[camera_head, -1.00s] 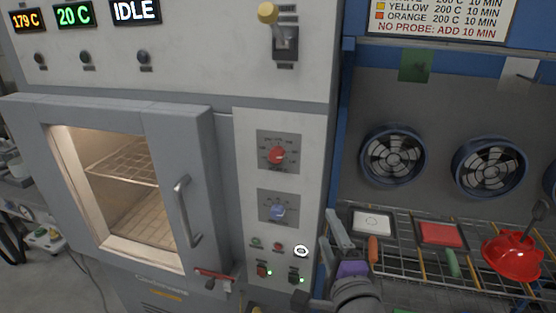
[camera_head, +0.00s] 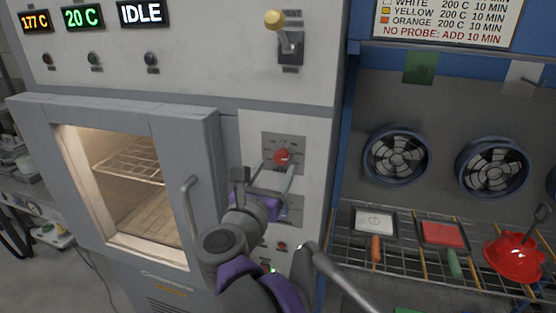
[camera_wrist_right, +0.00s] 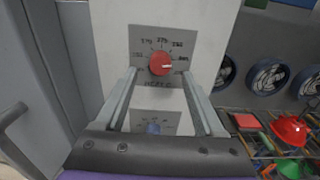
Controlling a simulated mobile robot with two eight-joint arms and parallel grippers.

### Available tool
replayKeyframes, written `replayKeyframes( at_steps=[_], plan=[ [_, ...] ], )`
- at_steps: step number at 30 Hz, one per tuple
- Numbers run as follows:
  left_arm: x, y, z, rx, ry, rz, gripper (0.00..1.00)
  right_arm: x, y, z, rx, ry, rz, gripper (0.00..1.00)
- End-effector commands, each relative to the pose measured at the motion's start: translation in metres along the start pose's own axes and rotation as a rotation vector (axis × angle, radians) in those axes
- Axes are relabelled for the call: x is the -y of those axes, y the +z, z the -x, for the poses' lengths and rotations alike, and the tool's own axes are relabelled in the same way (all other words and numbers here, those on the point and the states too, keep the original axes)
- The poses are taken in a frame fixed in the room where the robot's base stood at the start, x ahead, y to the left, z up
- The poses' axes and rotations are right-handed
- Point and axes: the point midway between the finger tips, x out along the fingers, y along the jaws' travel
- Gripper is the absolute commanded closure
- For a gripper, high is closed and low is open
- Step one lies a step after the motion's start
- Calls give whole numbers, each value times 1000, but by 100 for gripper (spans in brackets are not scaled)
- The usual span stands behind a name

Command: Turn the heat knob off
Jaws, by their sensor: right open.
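The red heat knob (camera_head: 282,156) sits on a grey dial plate (camera_head: 299,145) on the oven's control panel. In the right wrist view the red knob (camera_wrist_right: 161,63) shows its white pointer mark to the right, and numbers ring it. My right gripper (camera_head: 273,172) is open just in front of the panel, its fingers reaching toward the red knob. In the right wrist view the fingers (camera_wrist_right: 160,78) lie to either side below the knob, with nothing between them. A blue knob (camera_wrist_right: 153,127) shows lower down between the fingers; my gripper mostly hides it in the head view. My left gripper is out of view.
The oven door (camera_head: 203,150) with its vertical handle (camera_head: 191,207) is left of the panel. A yellow-tipped lever (camera_head: 275,20) is above. To the right, a wire rack holds tools and a red hood (camera_head: 515,257), below two fans.

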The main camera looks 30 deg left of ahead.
Motion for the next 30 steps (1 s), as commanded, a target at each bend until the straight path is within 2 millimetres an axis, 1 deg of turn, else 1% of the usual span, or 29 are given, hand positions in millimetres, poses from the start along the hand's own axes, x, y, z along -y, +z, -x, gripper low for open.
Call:
replayKeyframes(
  at_steps=[1, 3, 7, 10, 17, 18, 20, 21, 26, 27, 30],
  plan=[
    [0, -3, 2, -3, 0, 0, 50, 1, 2, -10, 2, -3, 1, 29],
    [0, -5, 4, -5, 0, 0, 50, 1, 2, -19, 1, -2, 1, 29],
    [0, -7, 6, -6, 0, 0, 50, 0, 1, -31, 1, 0, 1, 29],
    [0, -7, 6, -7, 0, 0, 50, 0, 0, -35, 1, 0, 1, 29],
    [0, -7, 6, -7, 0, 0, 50, 0, 0, -35, 0, 1, 1, 29],
    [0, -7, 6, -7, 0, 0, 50, 0, 0, -35, 0, 1, 1, 31],
    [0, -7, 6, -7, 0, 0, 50, 0, 0, -35, 0, 1, 1, 42],
    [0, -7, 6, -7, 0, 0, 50, 0, 0, -35, 0, 1, 1, 49],
    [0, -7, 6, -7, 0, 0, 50, 0, 0, -35, 1, 1, 1, 78],
    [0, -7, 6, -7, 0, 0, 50, 0, 0, -35, 1, 1, 1, 85],
    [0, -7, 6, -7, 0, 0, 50, 0, 0, -35, 1, 1, 2, 100]
  ],
)
